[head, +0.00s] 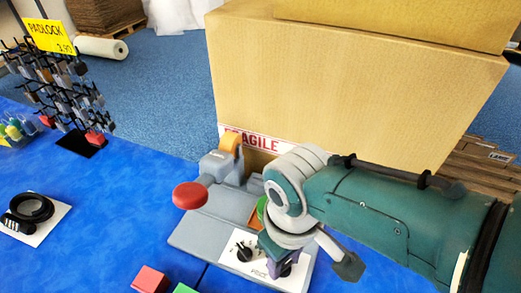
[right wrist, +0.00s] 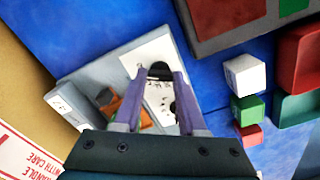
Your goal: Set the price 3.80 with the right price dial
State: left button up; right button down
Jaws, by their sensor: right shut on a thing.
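The grey price machine (head: 190,240) stands on the blue table, with a red knob (head: 190,195) and an orange part on top. Its white panel (head: 232,264) carries two black dials. The left price dial (head: 243,253) is free and also shows in the right wrist view (right wrist: 172,107). My right gripper (head: 280,264) comes down over the right end of the panel. In the right wrist view its purple fingers are shut on the right price dial (right wrist: 160,70). The dial's setting cannot be read. A yellow padlock sign (head: 48,36) bears a small price. My left gripper is not in view.
A large carton (head: 340,80) with FRAGILE tape stands right behind the machine. A padlock rack (head: 65,90) and a coiled cable lock (head: 28,212) are at left. White (right wrist: 245,74), green (right wrist: 248,109) and red (right wrist: 249,134) blocks lie near red and green trays.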

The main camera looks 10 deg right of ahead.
aim_at(284, 266)
dwell(0.5)
jog(key=shift+c, duration=2.4)
grip_release()
notch_tip(284, 266, up, 10)
jog(key=p, duration=0.6)
jog(key=shift+p, duration=0.3)
jog(key=shift+s, duration=0.1)
